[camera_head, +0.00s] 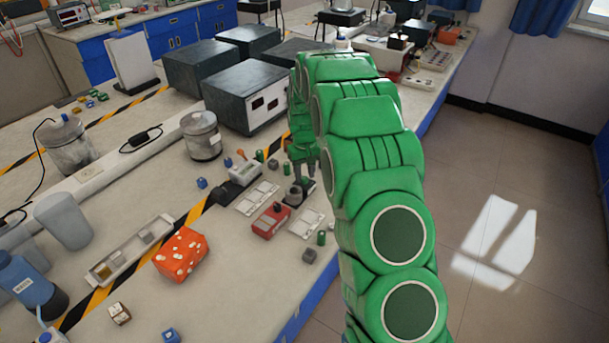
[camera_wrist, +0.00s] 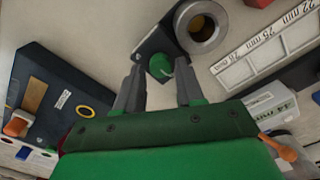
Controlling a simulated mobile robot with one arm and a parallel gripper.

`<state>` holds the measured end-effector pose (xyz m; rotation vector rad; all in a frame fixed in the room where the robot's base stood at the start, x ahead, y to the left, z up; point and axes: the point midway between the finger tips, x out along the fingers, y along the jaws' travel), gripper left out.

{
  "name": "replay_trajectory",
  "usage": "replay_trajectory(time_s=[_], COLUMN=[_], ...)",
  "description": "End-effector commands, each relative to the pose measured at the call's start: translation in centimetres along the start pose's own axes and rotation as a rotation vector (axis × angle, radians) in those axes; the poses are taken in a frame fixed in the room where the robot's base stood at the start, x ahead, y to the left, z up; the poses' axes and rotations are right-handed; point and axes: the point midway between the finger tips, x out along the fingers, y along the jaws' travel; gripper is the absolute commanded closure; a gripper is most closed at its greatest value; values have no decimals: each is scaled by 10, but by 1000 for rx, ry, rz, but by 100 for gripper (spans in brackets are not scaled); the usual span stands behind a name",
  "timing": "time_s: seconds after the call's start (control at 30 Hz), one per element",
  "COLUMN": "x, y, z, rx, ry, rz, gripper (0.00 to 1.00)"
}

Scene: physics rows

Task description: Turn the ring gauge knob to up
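The ring gauge (camera_wrist: 202,28) has a thick grey metal ring, brownish inside, on a dark base plate in the upper middle of the wrist view. In the head view the gauge (camera_head: 295,195) stands on the bench below my gripper, partly hidden. A small round green knob (camera_wrist: 159,66) sits on the near end of the dark plate. Its pointing direction is hard to tell. My gripper (camera_wrist: 159,78) is open, with one grey finger on each side of the knob and gaps visible. In the head view my gripper (camera_head: 305,167) points down; my green arm hides the area behind it.
A label card (camera_wrist: 268,48) with millimetre sizes lies right of the gauge in the wrist view. A dark box (camera_wrist: 58,95) is at left. In the head view, a red block device (camera_head: 270,221), an orange dice (camera_head: 181,254) and a grey canister (camera_head: 201,136) stand nearby.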

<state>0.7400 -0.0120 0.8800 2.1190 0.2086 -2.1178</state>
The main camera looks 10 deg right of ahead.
Motion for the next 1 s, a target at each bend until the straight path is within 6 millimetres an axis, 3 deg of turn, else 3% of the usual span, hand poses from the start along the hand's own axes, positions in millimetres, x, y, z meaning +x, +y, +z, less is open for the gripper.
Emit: replay_trajectory(time_s=[0.13,0.4,0.67,1.0], x=[12,13,13,13], y=[0,0,0,0], z=[1,1,1,0], rx=[0,0,0,50], ry=[-4,-2,-1,0], rz=[-1,0,0,0], gripper=[62,62,100,100])
